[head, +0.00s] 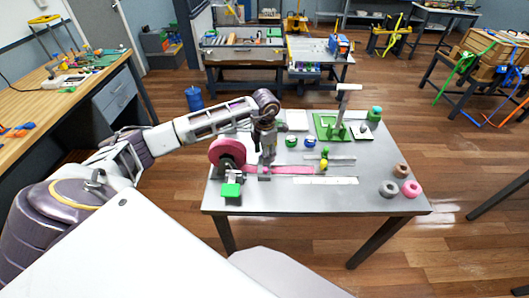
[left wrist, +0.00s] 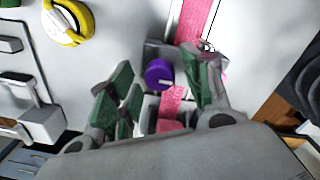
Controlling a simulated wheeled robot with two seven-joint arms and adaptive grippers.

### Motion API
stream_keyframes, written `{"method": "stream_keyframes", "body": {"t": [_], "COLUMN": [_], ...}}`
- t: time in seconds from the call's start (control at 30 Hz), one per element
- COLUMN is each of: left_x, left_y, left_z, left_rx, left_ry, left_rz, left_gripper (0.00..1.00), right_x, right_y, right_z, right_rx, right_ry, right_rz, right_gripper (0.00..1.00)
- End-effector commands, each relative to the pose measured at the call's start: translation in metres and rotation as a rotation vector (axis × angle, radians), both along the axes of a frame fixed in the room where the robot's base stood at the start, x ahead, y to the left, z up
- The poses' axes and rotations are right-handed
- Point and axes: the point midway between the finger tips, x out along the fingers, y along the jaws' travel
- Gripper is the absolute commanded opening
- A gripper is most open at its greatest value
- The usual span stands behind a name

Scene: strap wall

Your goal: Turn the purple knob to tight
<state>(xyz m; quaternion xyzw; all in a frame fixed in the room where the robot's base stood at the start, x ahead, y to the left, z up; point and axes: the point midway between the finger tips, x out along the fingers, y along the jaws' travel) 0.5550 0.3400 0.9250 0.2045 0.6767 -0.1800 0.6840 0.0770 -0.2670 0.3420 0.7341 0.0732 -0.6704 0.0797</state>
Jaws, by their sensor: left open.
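The purple knob (left wrist: 159,74) sits on a grey block with the pink strap (left wrist: 196,20) running by it. A pale pointer mark on the knob points to the right in the left wrist view. My left gripper (left wrist: 157,68) is open, with its green-padded fingers on either side of the knob. I cannot tell whether either finger touches it. In the head view my left gripper (head: 266,158) points down over the strap at the table's left part, and it mostly hides the knob. My right gripper is not in view.
A pink reel (head: 228,153) stands left of the gripper, with a green block (head: 231,190) in front. A green stand (head: 333,125) is behind, and several rolls (head: 388,188) lie at the right.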

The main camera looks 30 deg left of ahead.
Motion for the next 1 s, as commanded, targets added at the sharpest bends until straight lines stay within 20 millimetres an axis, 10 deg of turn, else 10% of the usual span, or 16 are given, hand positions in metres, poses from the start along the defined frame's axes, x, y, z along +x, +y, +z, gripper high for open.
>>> {"method": "stream_keyframes", "body": {"t": [0.47,1.0], "left_x": [0.000,0.000], "left_y": [0.000,0.001], "left_z": [0.000,-0.001], "left_rx": [0.001,0.002], "left_ry": [0.001,0.000], "left_rz": [0.000,-0.106], "left_gripper": [0.03,0.03], "right_x": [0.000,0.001], "right_y": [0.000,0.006], "right_z": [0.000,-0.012], "right_rx": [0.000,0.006], "right_ry": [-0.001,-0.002], "right_rz": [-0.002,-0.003], "right_gripper": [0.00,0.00]}}
